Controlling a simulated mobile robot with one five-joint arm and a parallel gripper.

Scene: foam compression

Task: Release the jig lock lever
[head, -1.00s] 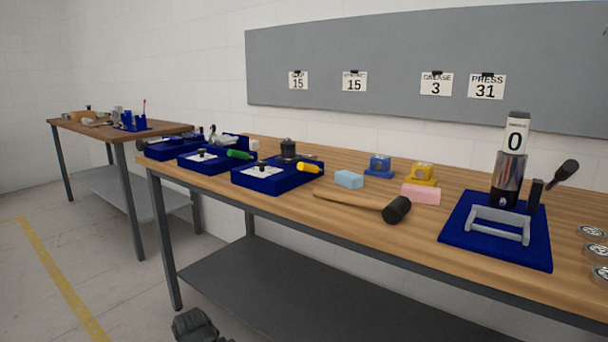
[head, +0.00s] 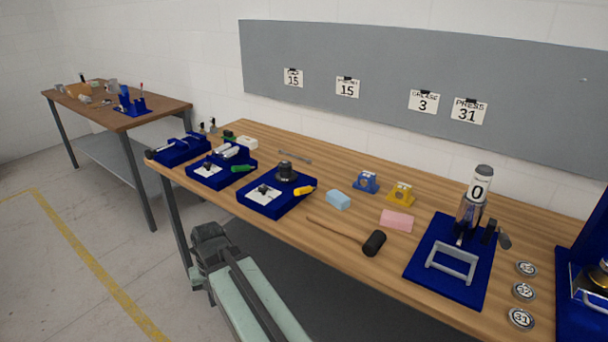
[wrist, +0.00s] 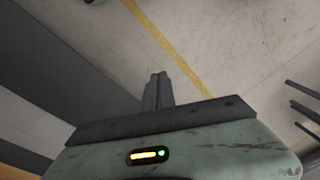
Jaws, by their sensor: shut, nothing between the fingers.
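I cannot tell for sure which part is the jig lock lever. A blue jig (head: 275,207) with a white plate stands near the bench's front edge, with a yellow handle (head: 305,192) at its right side. A second blue jig (head: 207,181) to its left has a green handle (head: 243,168). A third blue jig (head: 178,152) sits at the bench's left end. My gripper (wrist: 157,76) is shut and empty in the wrist view, over the floor and away from the jigs. My arm (head: 250,295) shows in front of the bench in the head view.
A press (head: 469,215) on a blue base and several round tins (head: 526,268) stand farther right. The floor at left is clear.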

